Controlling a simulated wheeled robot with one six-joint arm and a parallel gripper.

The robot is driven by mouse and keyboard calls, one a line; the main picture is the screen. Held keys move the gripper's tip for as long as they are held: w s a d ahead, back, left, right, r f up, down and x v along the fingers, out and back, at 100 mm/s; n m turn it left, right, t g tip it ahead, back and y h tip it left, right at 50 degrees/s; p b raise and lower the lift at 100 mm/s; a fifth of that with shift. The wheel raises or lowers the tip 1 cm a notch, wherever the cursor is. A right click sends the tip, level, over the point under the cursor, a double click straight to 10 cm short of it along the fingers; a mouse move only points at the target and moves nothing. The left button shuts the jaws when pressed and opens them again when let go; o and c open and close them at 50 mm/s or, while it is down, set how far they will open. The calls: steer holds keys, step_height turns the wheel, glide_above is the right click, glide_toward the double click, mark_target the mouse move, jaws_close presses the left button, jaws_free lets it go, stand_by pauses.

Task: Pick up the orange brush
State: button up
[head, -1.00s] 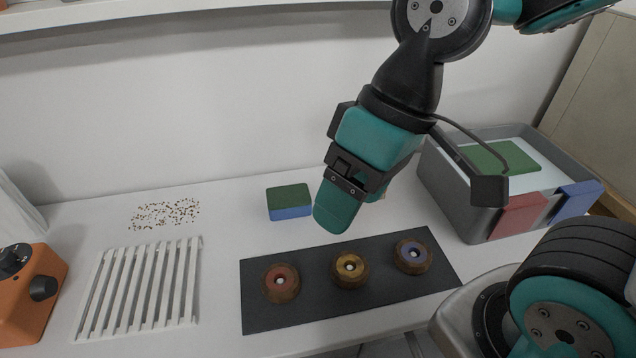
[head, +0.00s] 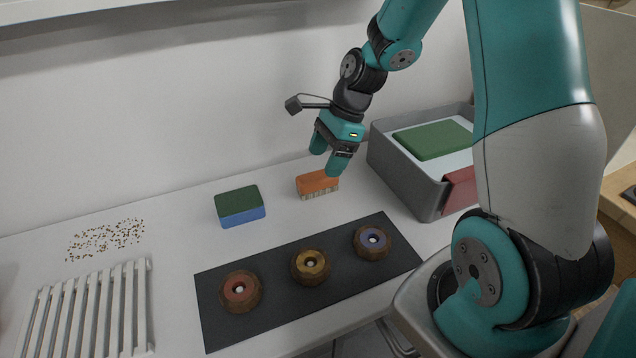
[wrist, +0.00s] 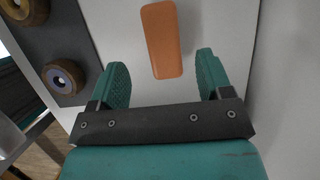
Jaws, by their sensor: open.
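The orange brush (head: 317,183) stands bristles down on the white table, between the green and blue sponge and the grey bin in the head view. In the wrist view the orange brush (wrist: 161,40) shows its orange back, lying lengthwise just beyond the space between the fingers. My gripper (head: 328,162) is open and empty, above and slightly behind the brush. In the wrist view my gripper (wrist: 163,82) has its two teal fingers spread wider than the brush, one toward each side. The fingers do not appear to touch the brush.
A green and blue sponge (head: 239,206) sits left of the brush. A dark mat (head: 222,329) with three wooden knobs lies in front. A grey bin (head: 403,183) stands close on the right. A white rack (head: 88,318) and brown crumbs (head: 104,238) lie at left.

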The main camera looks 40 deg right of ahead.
mark_target(318, 175)
steer(key=x, duration=0.5)
steer(key=shift+w+d+f, duration=0.1)
steer(key=shift+w+f, duration=0.05)
steer(key=shift+f, duration=0.3)
steer(key=c, duration=1)
